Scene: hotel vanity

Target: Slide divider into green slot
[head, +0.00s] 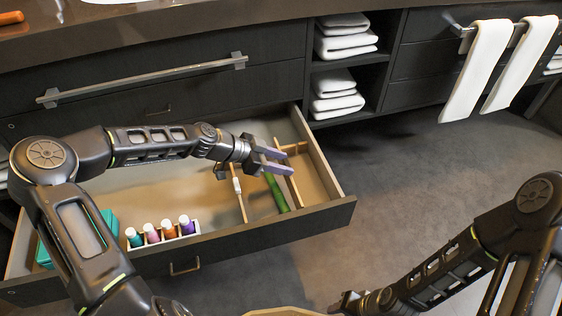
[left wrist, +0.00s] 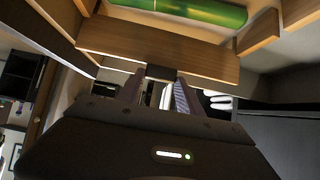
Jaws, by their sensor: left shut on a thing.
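The drawer (head: 265,228) stands open with thin wooden dividers in it. My left gripper (head: 279,161) is over the drawer's right part, with its fingers at a wooden divider (head: 294,190). In the left wrist view a wooden board (left wrist: 205,60) with a dark tab (left wrist: 161,72) lies across in front of my left fingertips (left wrist: 160,88), and they are shut on it. A long green piece (head: 277,193) lies beside the divider; in the left wrist view it looks rounded (left wrist: 190,10). I cannot make out a separate green slot. My right gripper (head: 348,302) is low at the bottom, its jaws unclear.
Another wooden divider (head: 240,200) stands to the left, with a short crosspiece (head: 293,147) at the back right. Several small bottles (head: 152,234) stand in a white holder at the drawer's left front, beside a teal box (head: 108,218). The floor to the right is clear.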

